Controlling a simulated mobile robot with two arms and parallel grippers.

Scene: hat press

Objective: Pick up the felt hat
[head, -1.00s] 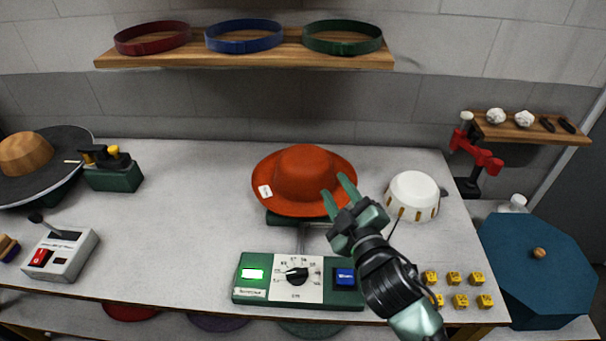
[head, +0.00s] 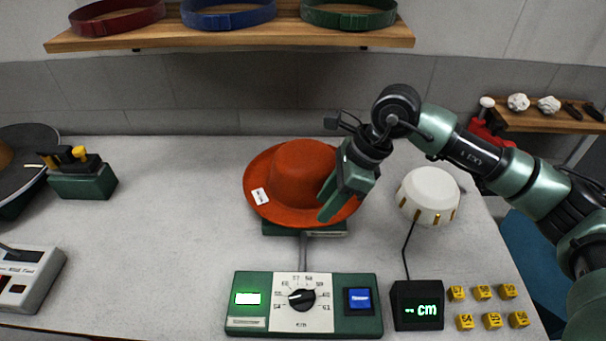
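The felt hat (head: 297,172) is orange-red with a wide brim and a white tag (head: 260,196) on its left side. It sits upright on a green stand (head: 275,229) behind the dial panel. My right gripper (head: 326,202) is at the hat's right side, its fingers pointing down and left over the right part of the brim. The fingers look apart, with nothing clearly held between them. I cannot tell whether they touch the brim, and they hide part of it. My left gripper is not in view.
A green panel (head: 254,322) with a dial and blue button stands in front of the hat. A white round device (head: 430,192) and a cm display (head: 417,306) are at right, near several yellow number blocks (head: 482,292). A shelf (head: 232,36) with hat bands hangs above. The table's left middle is clear.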

